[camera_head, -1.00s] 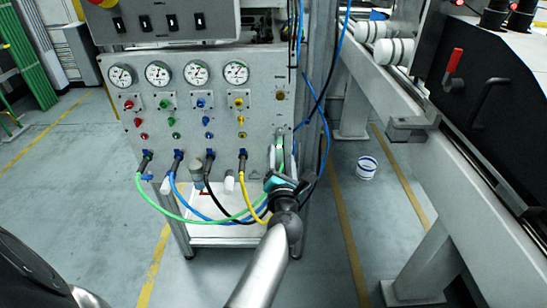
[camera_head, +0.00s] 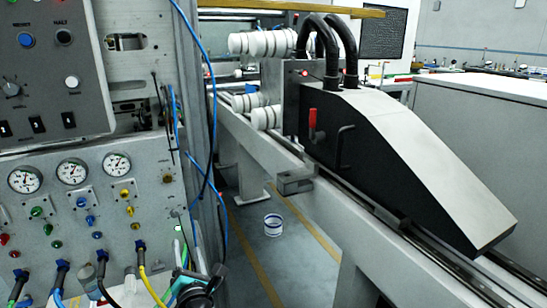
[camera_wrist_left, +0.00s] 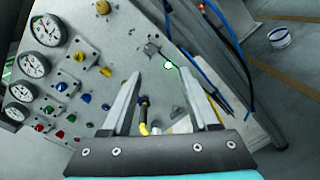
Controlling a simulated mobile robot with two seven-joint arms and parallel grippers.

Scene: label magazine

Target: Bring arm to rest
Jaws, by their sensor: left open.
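My left gripper (camera_head: 188,252) shows at the bottom of the head view, in front of the lower right corner of the grey gauge panel (camera_head: 105,205). In the left wrist view its two fingers (camera_wrist_left: 161,78) stand apart. A yellow cable plug (camera_wrist_left: 143,125) shows in the gap between them, but I see nothing clamped. A small lit green spot (camera_wrist_left: 169,65) lies near the right fingertip in that view. Most of my left arm is below the head picture. My right gripper is not in view.
Blue hoses (camera_head: 205,170) hang along the panel's right side, close to my left gripper. A long grey rail (camera_head: 350,215) carries a black and white machine housing (camera_head: 400,150) on the right. A white bucket (camera_head: 273,225) stands on the open floor between.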

